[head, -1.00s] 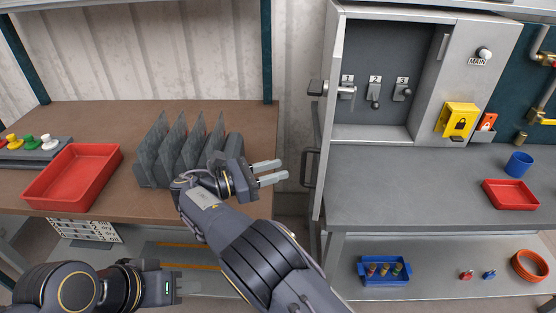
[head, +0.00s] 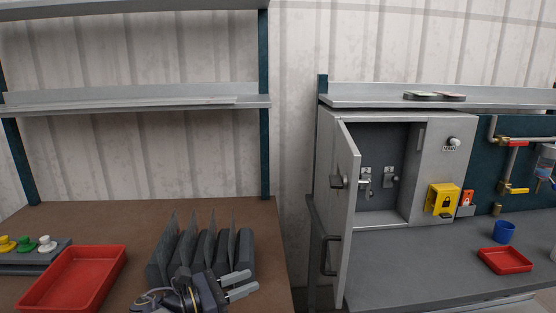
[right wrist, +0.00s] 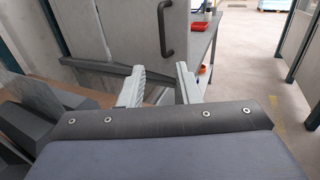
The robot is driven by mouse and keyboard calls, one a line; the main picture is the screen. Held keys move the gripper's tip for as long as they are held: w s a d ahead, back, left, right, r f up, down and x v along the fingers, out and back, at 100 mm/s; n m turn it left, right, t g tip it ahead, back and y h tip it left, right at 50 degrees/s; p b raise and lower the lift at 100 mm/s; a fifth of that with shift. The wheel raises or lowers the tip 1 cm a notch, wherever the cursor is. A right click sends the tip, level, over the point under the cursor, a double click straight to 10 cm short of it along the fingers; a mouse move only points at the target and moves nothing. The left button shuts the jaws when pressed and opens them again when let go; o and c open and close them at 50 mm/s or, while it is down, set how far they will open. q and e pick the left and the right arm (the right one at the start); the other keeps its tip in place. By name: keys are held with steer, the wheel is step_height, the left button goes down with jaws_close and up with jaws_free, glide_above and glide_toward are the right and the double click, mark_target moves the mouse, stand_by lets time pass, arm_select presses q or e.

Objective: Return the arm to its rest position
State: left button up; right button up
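My right gripper (head: 238,284) shows at the bottom of the head view, in front of the dark grey slotted rack (head: 203,250) on the brown bench. Its two light fingers are apart with nothing between them. In the right wrist view the fingers (right wrist: 160,85) are also spread and empty, with a grey panel and its dark handle (right wrist: 166,30) beyond them. I cannot tell whether the gripper touches the rack. My left gripper is outside both current views.
A red tray (head: 72,280) lies left of the rack. The grey cabinet's door (head: 346,215) stands open at the right. A blue cup (head: 503,232) and a small red tray (head: 505,261) sit on the grey bench. A gap separates the benches.

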steer(key=s+d+m+g+y, duration=0.3)
steer(key=d+m+g+y, duration=0.15)
steer(key=d, duration=0.95)
steer(key=s+d+m+g+y, duration=0.35)
steer(key=d+m+y, duration=0.2)
steer(key=d, duration=0.85)
steer(key=s+f+m+t+y, duration=0.1)
steer(key=s+m+t+y, duration=0.4)
steer(key=s+m+y, duration=0.4)
steer(key=s+m, duration=0.6)
steer(key=s, duration=0.9)
steer(key=shift+d+f+m+y, duration=0.2)
steer(key=shift+d+m+y, duration=0.1)
steer(key=shift+d, duration=0.1)
